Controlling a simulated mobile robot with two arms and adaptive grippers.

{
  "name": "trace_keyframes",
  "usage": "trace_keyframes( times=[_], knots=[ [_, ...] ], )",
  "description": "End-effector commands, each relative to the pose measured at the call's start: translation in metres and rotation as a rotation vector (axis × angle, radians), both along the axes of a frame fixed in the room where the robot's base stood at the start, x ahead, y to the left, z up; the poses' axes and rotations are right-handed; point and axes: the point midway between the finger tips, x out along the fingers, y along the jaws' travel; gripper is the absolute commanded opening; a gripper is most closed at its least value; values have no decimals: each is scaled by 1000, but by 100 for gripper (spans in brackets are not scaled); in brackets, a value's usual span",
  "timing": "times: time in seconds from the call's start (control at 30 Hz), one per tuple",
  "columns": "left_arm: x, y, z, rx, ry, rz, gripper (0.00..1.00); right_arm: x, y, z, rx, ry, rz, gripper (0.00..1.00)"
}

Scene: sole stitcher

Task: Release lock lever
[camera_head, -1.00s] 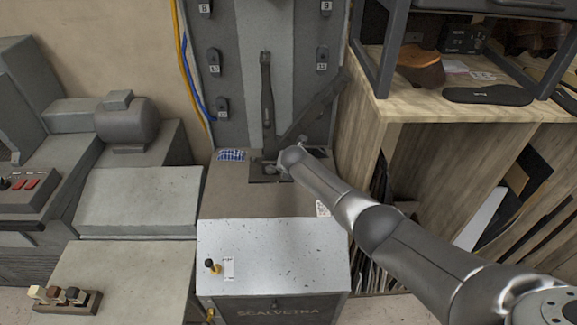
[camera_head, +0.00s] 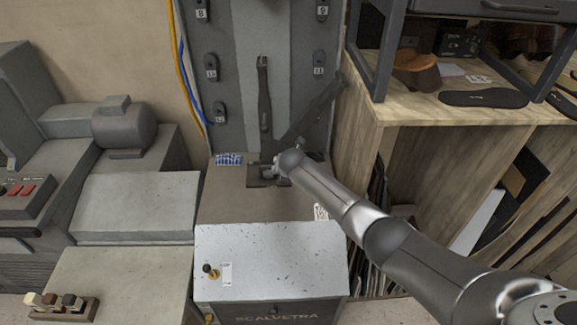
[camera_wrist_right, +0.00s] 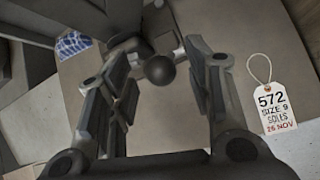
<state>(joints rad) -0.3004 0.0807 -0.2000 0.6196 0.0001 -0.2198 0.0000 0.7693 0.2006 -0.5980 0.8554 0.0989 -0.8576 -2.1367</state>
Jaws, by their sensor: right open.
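In the right wrist view, a dark round knob (camera_wrist_right: 160,69), apparently the end of the lock lever, lies between the fingers of my right gripper (camera_wrist_right: 163,48). The gripper is open, with a finger on each side of the knob; I cannot tell whether either touches it. In the head view, my right gripper (camera_head: 275,167) is low in front of the grey machine column (camera_head: 230,80) and largely hidden by its own wrist. An upright dark bar (camera_head: 263,95) and a slanted dark arm (camera_head: 315,108) stand above it. My left gripper is not in view.
A white-topped box (camera_head: 285,250) with a small knob stands in front of the column. A wooden shelf (camera_head: 405,108) with soles is close on the right. Grey machinery (camera_head: 135,190) fills the left.

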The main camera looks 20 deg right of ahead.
Motion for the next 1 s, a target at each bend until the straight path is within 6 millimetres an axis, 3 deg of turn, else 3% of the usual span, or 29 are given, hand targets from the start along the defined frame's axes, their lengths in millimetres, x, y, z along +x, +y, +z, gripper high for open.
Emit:
trace_keyframes(
  times=[0.73,1.0],
  knots=[
    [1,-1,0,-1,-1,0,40,-51,11,59,-1,-4,3,47],
    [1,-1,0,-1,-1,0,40,-62,14,71,0,-2,2,47]
  ],
)
